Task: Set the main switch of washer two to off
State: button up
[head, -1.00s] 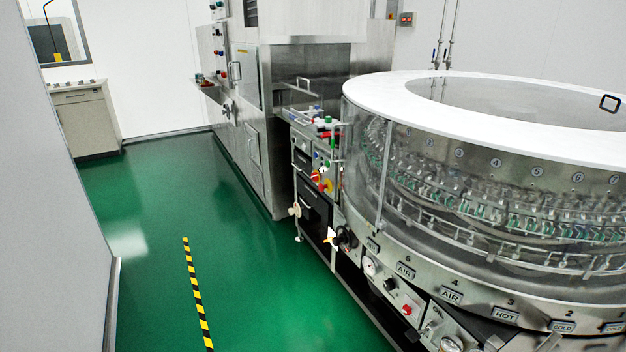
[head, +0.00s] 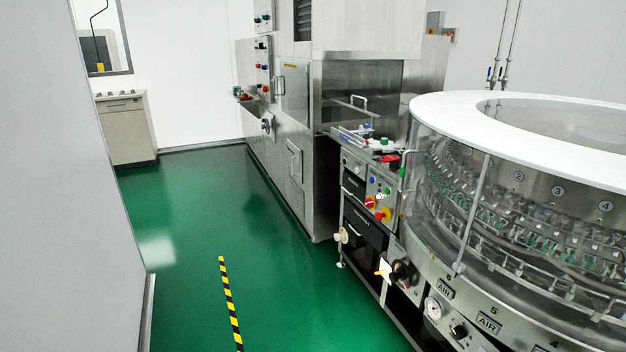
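A round washer (head: 520,145) with a white top ring and clear wall fills the right side. At its left end is a small control panel (head: 377,190) with coloured buttons. A red and yellow rotary switch (head: 370,202) sits low on this panel, with a yellow and red control (head: 384,214) beside it. I cannot tell which is the main switch, its setting, or a washer number. A black knob (head: 403,273) is on the washer's lower front, next to a white tag (head: 386,270). My gripper is not in view.
A tall steel machine (head: 290,130) with buttons on its side stands behind the washer. A beige cabinet (head: 125,128) is at the far left wall. The green floor (head: 190,210) is clear, with a yellow-black stripe (head: 231,305). A grey wall edge is at left.

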aim_at(369, 202)
jog(key=i+j+u, duration=0.3)
jog(key=i, duration=0.65)
jog(key=i+u, duration=0.3)
jog(key=i, duration=0.65)
jog(key=i+z, duration=0.15)
jog(key=i, duration=0.3)
jog(key=i+j+z, duration=0.2)
jog(key=i, duration=0.25)
jog(key=i+z, duration=0.15)
jog(key=i, duration=0.3)
jog(key=i+j+z, duration=0.2)
jog(key=i+j, duration=0.1)
jog(key=i, duration=0.1)
